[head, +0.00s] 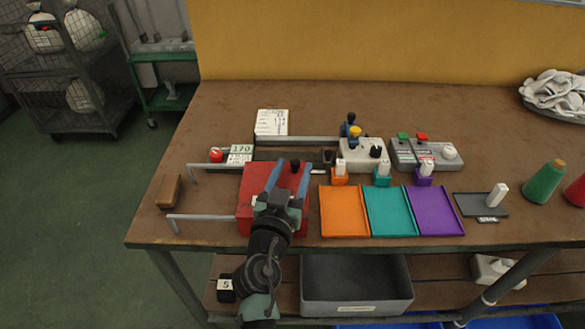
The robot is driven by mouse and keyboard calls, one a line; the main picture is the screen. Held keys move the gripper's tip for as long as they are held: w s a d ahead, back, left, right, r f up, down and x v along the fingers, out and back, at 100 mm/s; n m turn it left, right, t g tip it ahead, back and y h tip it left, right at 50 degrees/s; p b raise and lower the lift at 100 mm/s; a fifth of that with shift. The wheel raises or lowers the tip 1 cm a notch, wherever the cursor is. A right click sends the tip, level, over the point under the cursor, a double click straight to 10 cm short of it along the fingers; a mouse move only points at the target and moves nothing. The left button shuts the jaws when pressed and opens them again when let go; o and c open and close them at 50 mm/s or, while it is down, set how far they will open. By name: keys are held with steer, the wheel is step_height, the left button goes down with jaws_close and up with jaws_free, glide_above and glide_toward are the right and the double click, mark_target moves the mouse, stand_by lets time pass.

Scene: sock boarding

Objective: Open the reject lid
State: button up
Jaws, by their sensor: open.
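A red box (248,180) stands at the left front part of the brown table, and its flat red top looks closed. I take this top to be the reject lid; no label on it is readable. A black knob (295,165) shows near the top's far right edge. My gripper (294,169) is over the box, coming from the front, with its two blue fingers apart. In the picture the knob lies between the fingertips. I cannot tell whether the fingers touch it. My wrist and arm hide the front right part of the box.
Orange (342,212), teal (391,212) and purple (435,212) trays lie right of the box. Grey rails (200,216) and a wooden block (169,191) are left. A red button (216,155) and 170 display (241,149) stand behind. A grey bin (357,305) sits below.

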steer(key=shift+w, duration=0.2)
jaws_close()
stand_by(1.4)
